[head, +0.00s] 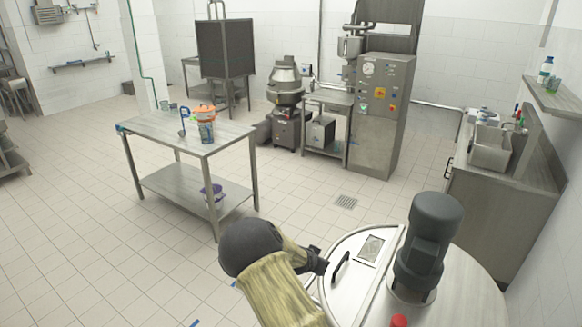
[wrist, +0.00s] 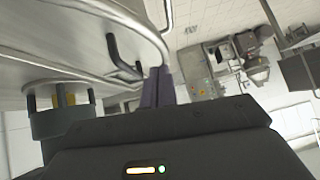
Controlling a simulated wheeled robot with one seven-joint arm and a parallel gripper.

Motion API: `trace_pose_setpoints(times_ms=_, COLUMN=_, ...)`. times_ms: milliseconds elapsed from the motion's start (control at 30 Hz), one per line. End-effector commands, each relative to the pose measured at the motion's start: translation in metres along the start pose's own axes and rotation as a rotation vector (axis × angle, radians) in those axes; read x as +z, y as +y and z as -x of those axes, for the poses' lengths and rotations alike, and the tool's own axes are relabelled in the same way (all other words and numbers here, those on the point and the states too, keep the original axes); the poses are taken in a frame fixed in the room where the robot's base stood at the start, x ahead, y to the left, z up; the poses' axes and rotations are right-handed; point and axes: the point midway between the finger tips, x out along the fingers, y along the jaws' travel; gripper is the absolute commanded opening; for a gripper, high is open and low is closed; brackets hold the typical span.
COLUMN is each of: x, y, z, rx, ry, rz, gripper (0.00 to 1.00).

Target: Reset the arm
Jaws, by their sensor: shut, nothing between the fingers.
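My arm reaches in from the bottom of the head view, and my gripper (head: 320,262) is at the left rim of a round steel vat (head: 450,290). The gripper is shut and empty. A black lid handle (head: 340,268) is just right of the fingers. In the wrist view the shut fingers (wrist: 160,85) point away beside the vat's rim, with the black handle (wrist: 120,58) close to their left. I cannot tell whether the fingers touch the lid or handle.
A dark grey motor (head: 428,240) stands on the vat, with a red knob (head: 399,320) nearby. A steel table (head: 165,128) bearing an orange-topped container (head: 205,125) stands at the left. A counter with a sink (head: 490,150) is at the right. Tiled floor between is mostly clear.

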Motion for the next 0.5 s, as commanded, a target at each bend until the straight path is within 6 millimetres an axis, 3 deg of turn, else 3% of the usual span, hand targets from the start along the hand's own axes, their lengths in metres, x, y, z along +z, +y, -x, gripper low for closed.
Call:
trace_pose_setpoints(times_ms=233, x=-0.001, y=0.031, z=0.029, rx=0.008, ry=-0.135, rz=0.01, gripper=0.0)
trace_pose_setpoints(times_ms=500, x=0.007, y=0.074, z=0.097, rx=-0.043, ry=-0.343, rz=0.095, gripper=0.0)
